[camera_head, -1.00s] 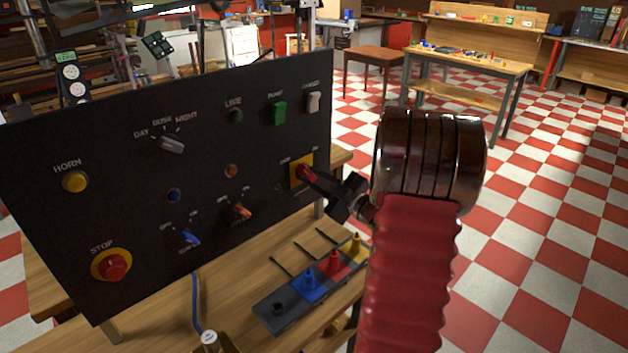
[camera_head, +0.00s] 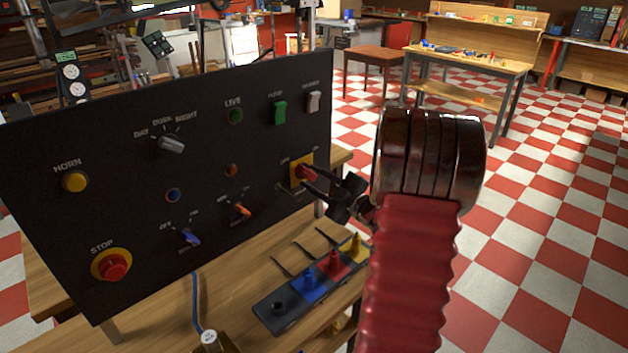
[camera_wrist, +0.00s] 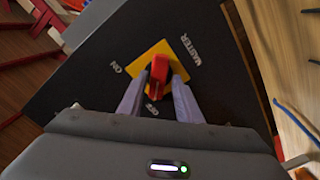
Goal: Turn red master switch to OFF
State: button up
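The red master switch (camera_wrist: 159,70) sits on a yellow square plate (camera_wrist: 174,50) on the black panel. In the wrist view its handle lies roughly in line with the OFF label, and ON is to its left. In the head view the switch (camera_head: 304,172) is at the panel's right side, its small labels unreadable. My gripper (camera_wrist: 158,82) is open, with one finger on each side of the handle and gaps beside it. In the head view my gripper (camera_head: 308,180) reaches the switch from the right with its fingers spread.
The black panel (camera_head: 120,135) also bears an orange knob (camera_head: 239,209), a blue knob (camera_head: 190,236), a green rocker (camera_head: 279,112) and a red stop button (camera_head: 113,266). A tray (camera_head: 268,315) with coloured pegs stands on the wooden bench below. Checkered floor is clear to the right.

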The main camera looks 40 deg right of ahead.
jog(key=shift+o, duration=0.8)
jog(key=shift+s+r, duration=0.1)
jog(key=shift+s+d, duration=0.1)
jog(key=shift+s, duration=0.2)
jog(key=s, duration=1.3)
jog(key=shift+d, duration=0.15)
jog(key=shift+f, duration=0.2)
